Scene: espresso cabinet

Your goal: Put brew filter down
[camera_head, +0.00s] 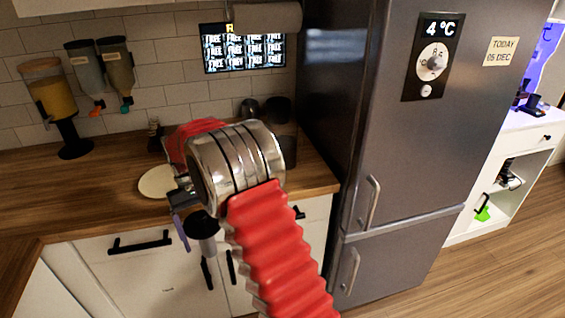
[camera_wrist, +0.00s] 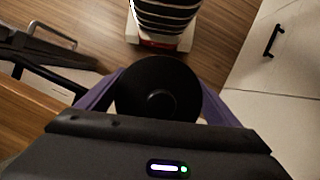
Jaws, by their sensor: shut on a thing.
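The brew filter, as I take it, is a piece with a round black top and a greyish body (camera_head: 207,245). In the head view it hangs in front of the white cabinet doors, just off the counter's front edge. In the wrist view its black disc (camera_wrist: 158,75) fills the space between two purple fingers. My gripper (camera_wrist: 158,98) is shut on it. In the head view a purple finger of my gripper (camera_head: 190,231) shows beside the piece; the rest is partly hidden by my arm.
The wooden counter (camera_head: 80,205) has free room at left. A pale round board (camera_head: 158,182) lies near its front edge, partly behind my arm. A grey fridge (camera_head: 415,150) stands at right.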

